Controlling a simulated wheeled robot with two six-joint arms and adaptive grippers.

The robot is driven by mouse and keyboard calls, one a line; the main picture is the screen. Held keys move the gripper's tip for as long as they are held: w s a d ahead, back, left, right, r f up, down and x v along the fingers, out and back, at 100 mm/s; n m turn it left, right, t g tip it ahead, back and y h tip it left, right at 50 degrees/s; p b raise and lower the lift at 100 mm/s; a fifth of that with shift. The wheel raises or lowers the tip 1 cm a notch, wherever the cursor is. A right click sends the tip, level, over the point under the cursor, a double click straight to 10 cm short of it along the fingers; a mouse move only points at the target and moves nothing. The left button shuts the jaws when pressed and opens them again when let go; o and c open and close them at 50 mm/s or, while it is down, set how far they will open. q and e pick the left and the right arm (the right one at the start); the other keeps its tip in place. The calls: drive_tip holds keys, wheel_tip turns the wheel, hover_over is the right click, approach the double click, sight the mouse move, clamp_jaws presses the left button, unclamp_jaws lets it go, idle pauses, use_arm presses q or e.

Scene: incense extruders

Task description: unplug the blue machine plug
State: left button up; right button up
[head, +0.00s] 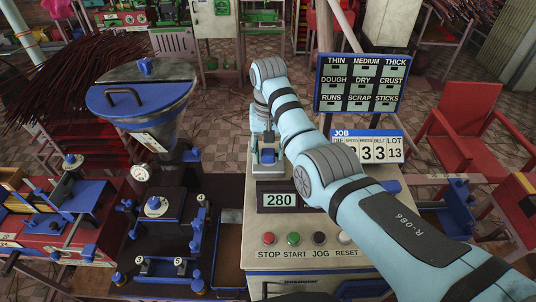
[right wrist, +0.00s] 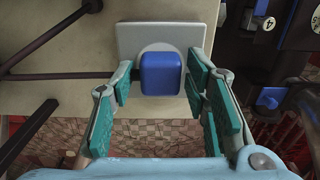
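The blue plug (right wrist: 161,74) sits in a pale socket plate (right wrist: 130,35) on the beige machine top, seen from above in the right wrist view. My right gripper (right wrist: 160,88) is open, with one teal-padded finger on each side of the plug. A gap shows on the left side and a smaller one on the right; I see no clear contact. In the head view my right arm reaches across the control box, and its gripper (head: 265,143) points down at the box's far left corner, hiding most of the plug. My left gripper is not in view.
A blue-lidded extruder (head: 145,95) stands left. A sign board (head: 360,85) and a JOB counter (head: 367,147) stand behind my right arm. A red chair (head: 465,135) is at right.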

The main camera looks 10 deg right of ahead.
sight(268, 151)
clamp_jaws()
drive_tip(key=shift+r, duration=0.15)
drive_tip(key=shift+r, duration=2.85)
